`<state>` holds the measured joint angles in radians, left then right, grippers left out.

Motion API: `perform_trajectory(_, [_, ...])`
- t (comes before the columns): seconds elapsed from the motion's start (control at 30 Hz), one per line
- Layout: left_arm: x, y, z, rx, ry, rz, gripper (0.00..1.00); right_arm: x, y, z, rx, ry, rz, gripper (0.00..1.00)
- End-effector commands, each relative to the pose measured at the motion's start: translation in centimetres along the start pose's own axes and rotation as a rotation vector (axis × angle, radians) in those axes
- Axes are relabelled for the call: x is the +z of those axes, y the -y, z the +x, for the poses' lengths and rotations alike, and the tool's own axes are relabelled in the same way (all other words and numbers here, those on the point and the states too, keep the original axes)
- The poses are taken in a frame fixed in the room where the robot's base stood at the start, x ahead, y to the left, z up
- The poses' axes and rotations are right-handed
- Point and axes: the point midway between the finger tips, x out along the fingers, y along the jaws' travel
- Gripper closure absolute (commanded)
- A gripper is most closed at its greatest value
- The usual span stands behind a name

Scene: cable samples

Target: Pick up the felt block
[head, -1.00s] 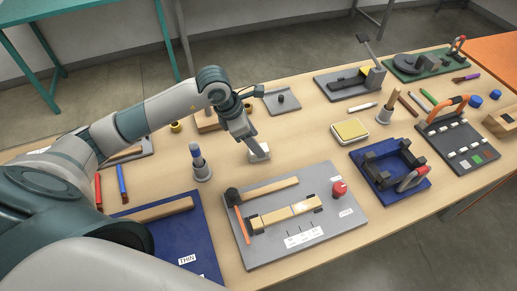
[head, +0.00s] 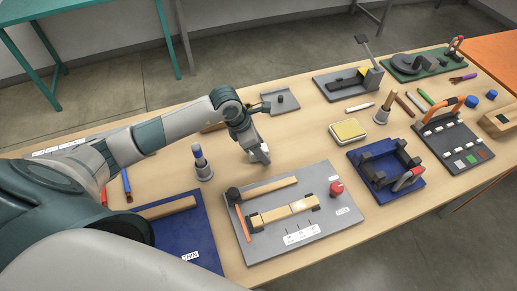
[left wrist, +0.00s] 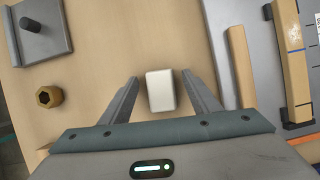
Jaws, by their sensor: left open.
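A small off-white block, which I take for the felt block (left wrist: 161,91), lies on the wooden table in the left wrist view. It sits between the two spread fingers of my left gripper (left wrist: 160,80), with a gap on each side. In the head view my left gripper (head: 259,154) reaches down to the table behind the grey board, and it mostly hides the block. The left gripper is open and holds nothing. My right gripper is not in view.
The grey board (head: 330,222) with wooden strips and a red knob lies close in front. A holder with a blue marker (head: 201,163) stands to the left. A brass nut (left wrist: 49,96) shows in the wrist view.

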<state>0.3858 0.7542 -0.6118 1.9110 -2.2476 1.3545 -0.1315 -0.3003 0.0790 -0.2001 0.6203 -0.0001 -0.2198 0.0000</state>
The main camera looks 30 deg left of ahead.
Motion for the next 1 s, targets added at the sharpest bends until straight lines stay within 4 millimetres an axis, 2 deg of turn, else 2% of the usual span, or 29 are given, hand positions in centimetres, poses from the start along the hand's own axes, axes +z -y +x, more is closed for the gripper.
perform_trajectory(0.47, [-0.02,-0.01,0.2,0.001,0.0,0.0,0.44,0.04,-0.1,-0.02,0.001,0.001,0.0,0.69])
perform_trajectory(0.5, [-0.02,-0.01,0.2,0.001,0.0,0.0,0.46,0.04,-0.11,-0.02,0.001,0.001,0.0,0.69])
perform_trajectory(0.67, [-0.01,-0.01,0.19,0.001,0.0,0.0,0.84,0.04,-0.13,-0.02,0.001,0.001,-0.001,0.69])
perform_trajectory(0.7, [-0.01,-0.01,0.19,0.001,0.0,0.0,0.88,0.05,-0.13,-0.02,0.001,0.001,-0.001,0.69])
perform_trajectory(1.0, [0.03,-0.03,0.11,0.001,0.001,0.0,0.89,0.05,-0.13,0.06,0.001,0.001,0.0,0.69])
